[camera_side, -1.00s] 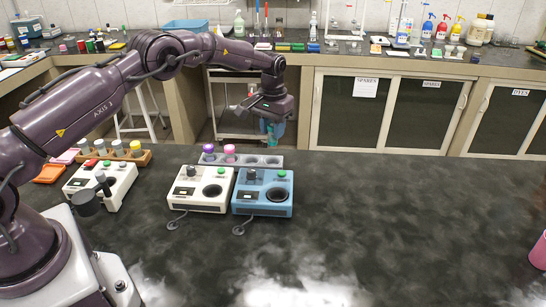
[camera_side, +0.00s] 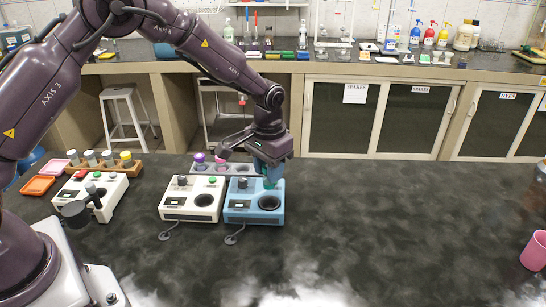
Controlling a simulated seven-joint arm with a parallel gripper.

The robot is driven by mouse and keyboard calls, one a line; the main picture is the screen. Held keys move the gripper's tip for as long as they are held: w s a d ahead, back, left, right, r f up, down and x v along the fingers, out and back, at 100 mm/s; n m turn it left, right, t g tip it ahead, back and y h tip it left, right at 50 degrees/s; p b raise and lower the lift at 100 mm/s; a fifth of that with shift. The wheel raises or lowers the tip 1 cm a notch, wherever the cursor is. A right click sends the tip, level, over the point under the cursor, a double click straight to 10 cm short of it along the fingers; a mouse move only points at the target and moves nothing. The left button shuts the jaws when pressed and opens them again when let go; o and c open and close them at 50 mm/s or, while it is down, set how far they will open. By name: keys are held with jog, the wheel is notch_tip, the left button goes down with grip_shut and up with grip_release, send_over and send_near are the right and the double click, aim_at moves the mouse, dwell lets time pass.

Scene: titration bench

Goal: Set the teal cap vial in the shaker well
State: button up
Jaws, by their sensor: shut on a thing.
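My gripper (camera_side: 269,178) is shut on the teal cap vial, just above the back part of the blue device. The vial is mostly hidden between the bluish fingers, and its cap cannot be told from the green knob there. The blue device (camera_side: 236,213) has a dark round well (camera_side: 269,203), a dark knob and a small display. The white device (camera_side: 172,210) on its left has a similar dark well (camera_side: 204,201). The fingertips are behind the blue device's well in the picture. I cannot tell whether the vial touches anything.
A grey rack (camera_side: 229,166) behind the devices holds a purple cap vial (camera_side: 199,161) and a pink one. Another white device (camera_side: 108,192), a wooden rack (camera_side: 129,168) of vials and an orange tray (camera_side: 38,185) stand left. A pink cup (camera_side: 534,252) is far right; the middle right is clear.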

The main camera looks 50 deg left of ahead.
jog(key=shift+f, duration=2)
jog(key=shift+f, duration=1.7)
dwell(0.5)
jog(key=o, duration=1.2)
jog(key=shift+o, duration=0.2)
jog(key=shift+r, duration=3)
